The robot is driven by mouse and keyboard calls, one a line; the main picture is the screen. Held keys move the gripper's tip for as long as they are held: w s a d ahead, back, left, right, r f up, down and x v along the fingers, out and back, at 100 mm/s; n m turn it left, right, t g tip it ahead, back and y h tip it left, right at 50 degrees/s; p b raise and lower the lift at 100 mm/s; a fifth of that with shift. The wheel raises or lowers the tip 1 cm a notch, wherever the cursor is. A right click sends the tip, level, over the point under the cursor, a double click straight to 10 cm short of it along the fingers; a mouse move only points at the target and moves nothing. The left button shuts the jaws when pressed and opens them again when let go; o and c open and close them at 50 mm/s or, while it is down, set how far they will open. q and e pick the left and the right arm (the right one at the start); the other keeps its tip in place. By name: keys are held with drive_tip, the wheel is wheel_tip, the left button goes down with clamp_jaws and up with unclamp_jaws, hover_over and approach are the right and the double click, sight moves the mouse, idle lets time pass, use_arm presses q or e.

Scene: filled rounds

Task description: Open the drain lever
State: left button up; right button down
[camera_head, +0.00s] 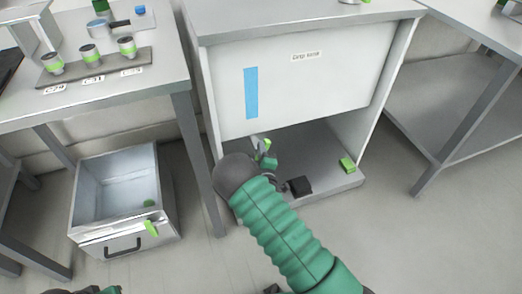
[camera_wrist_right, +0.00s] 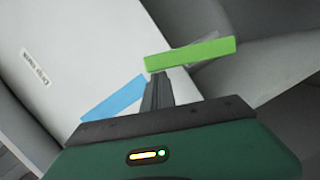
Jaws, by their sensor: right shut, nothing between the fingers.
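A bright green lever bar (camera_wrist_right: 190,53) lies across the view just beyond my right fingertips in the right wrist view. A grey piece shows behind the bar. In the head view a small light-green piece (camera_head: 266,144) shows beside my right gripper (camera_head: 259,149), under the front panel of the white cabinet (camera_head: 320,85); it looks like the same lever. My right gripper (camera_wrist_right: 156,78) is shut and empty; its fingertips overlap the bar's left end in the picture, and I cannot tell if they touch. Only a sliver of dark and green parts, perhaps my left gripper (camera_head: 88,290), shows at the bottom-left edge.
A blue strip (camera_head: 251,93) marks the cabinet front. A black block (camera_head: 299,186) and a green piece (camera_head: 347,165) are at its base. An open metal bin (camera_head: 160,195) stands to the left, below a table with several cans (camera_head: 90,54). Floor at lower right is clear.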

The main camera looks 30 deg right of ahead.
drive_tip(key=m, duration=0.1)
drive_tip(key=d+m+p, duration=0.1)
drive_tip(key=d+m+y+p, duration=0.1)
drive_tip(key=shift+s+d, duration=0.15)
drive_tip(key=shift+s, duration=0.1)
drive_tip(key=d+f+m+p, duration=0.1)
drive_tip(key=m, duration=0.1)
drive_tip(key=d+f+m+y+p, duration=0.1)
drive_tip(key=m, duration=0.1)
drive_tip(key=s+d+f+m+y+p, duration=0.1)
drive_tip(key=shift+d+m+g, duration=0.3)
drive_tip(key=shift+d+m, duration=0.1)
drive_tip(key=shift+d+f, duration=0.1)
idle(0.4)
